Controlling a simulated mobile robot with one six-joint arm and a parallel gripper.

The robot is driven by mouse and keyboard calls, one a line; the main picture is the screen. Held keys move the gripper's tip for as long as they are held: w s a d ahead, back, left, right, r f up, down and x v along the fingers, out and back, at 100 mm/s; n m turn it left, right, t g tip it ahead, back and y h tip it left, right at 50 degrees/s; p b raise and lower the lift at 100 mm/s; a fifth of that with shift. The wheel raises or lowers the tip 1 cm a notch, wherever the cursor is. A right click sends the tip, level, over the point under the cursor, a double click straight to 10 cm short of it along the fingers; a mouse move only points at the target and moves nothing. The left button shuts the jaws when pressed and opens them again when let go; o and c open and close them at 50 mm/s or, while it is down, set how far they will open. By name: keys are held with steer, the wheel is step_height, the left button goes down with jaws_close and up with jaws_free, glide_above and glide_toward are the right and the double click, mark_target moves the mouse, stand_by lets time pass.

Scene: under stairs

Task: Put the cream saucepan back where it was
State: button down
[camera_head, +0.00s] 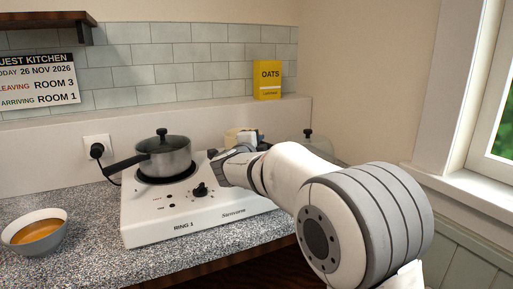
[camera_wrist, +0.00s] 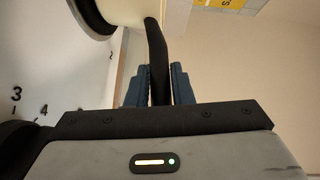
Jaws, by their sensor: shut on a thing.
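The cream saucepan (camera_head: 232,134) shows only in part, behind my gripper over the back right of the white hob. In the wrist view the pan's cream side (camera_wrist: 126,12) is at the top, with its black handle (camera_wrist: 156,55) running down between the fingers. My gripper (camera_head: 247,139) is shut on this handle; its blue-grey fingers (camera_wrist: 158,85) stand on both sides of it in the wrist view. My gripper and arm hide most of the pan and its underside, so I cannot tell whether it rests on the hob or is above it.
A grey lidded pot (camera_head: 170,158) stands on the left ring of the white hob (camera_head: 150,225). Another glass lid (camera_head: 314,141) shows behind my arm. A bowl of orange food (camera_head: 36,231) is at left. A yellow oats box (camera_head: 267,80) stands on the ledge.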

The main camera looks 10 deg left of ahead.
steer(key=c, duration=1.3)
jaws_free()
steer(key=shift+s, duration=0.1)
